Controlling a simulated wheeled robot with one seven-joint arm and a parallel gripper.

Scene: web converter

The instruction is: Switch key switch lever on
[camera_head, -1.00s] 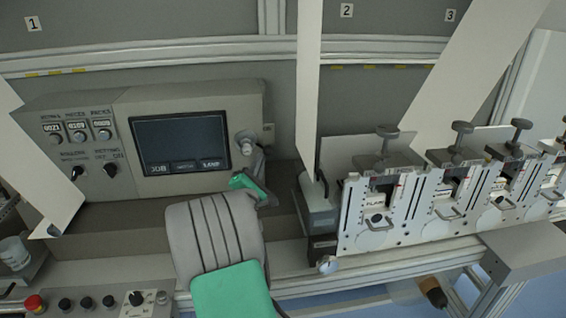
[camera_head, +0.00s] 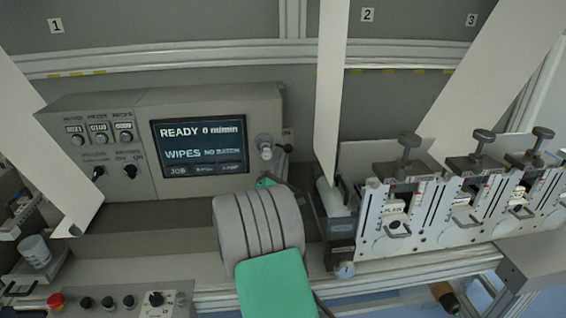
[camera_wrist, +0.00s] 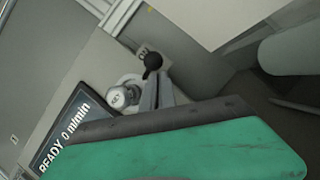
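The key switch (camera_head: 265,146) is a pale round knob just right of the lit screen. Its lever has a black ball tip (camera_head: 284,148) and points right. In the wrist view the silver knob (camera_wrist: 118,97) and the black ball (camera_wrist: 152,61) show close up. My gripper (camera_wrist: 156,82) has two narrow grey fingers close together beyond its green hand. Their tips are right at the ball; I cannot tell whether they touch it. In the head view my arm hides most of the gripper.
The control panel screen (camera_head: 199,144) reads READY 0 m/min. Small dials and selector knobs sit left of it. A hanging white web (camera_head: 333,90) and the slitter units (camera_head: 400,215) stand to the right. A red button (camera_head: 56,300) is at the lower left.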

